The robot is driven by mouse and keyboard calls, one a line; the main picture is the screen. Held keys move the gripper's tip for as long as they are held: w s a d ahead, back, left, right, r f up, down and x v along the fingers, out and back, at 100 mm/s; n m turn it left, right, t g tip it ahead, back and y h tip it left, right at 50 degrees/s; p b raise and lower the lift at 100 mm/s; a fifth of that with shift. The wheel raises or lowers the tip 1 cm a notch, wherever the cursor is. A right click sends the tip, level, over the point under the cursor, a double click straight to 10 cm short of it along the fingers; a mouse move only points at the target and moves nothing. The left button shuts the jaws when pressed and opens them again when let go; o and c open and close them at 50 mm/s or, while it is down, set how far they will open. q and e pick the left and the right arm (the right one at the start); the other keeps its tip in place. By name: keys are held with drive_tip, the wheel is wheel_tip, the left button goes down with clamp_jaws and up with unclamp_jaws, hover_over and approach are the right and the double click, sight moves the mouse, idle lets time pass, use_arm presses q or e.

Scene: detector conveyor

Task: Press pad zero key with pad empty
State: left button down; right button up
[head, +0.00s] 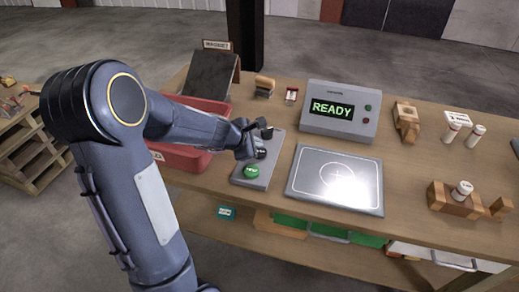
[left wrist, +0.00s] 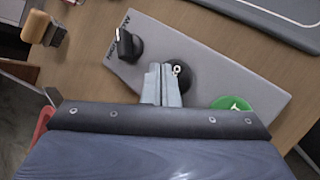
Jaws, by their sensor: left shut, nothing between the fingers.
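A grey control panel (head: 256,178) lies on the bench with a black knob (head: 267,132) at its far end and a green button (head: 251,171) at its near end. In the left wrist view, a round black key with a white mark (left wrist: 181,73) sits between the knob (left wrist: 128,46) and the green button (left wrist: 232,103). My left gripper (head: 257,150) is shut and empty, its fingertips (left wrist: 164,70) right beside and partly over the black key. I cannot tell whether they touch it. The flat grey pad (head: 310,180) is bare. My right gripper is not in view.
The display box (head: 345,125) behind the pad reads READY in green. A red bin (head: 185,157) stands left of the panel, partly behind my left arm. Wooden blocks (head: 453,200) and small white-topped cylinders (head: 476,134) stand to the right.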

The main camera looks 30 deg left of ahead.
use_arm(q)
wheel_tip(320, 180, up, 5)
drive_tip(key=p, duration=0.5)
idle(0.3)
idle(0.5)
drive_tip(key=s+d+r+m+h, duration=0.4)
drive_tip(key=s+d+r+m, duration=0.6)
drive_tip(key=s+m, duration=0.2)
drive_tip(key=s+d+f+m+g+y, duration=0.2)
drive_tip(key=s+f+m+g, duration=0.1)
drive_tip(key=s+m, duration=0.8)
drive_tip(key=s, duration=0.5)
drive_tip(key=shift+f, duration=0.2)
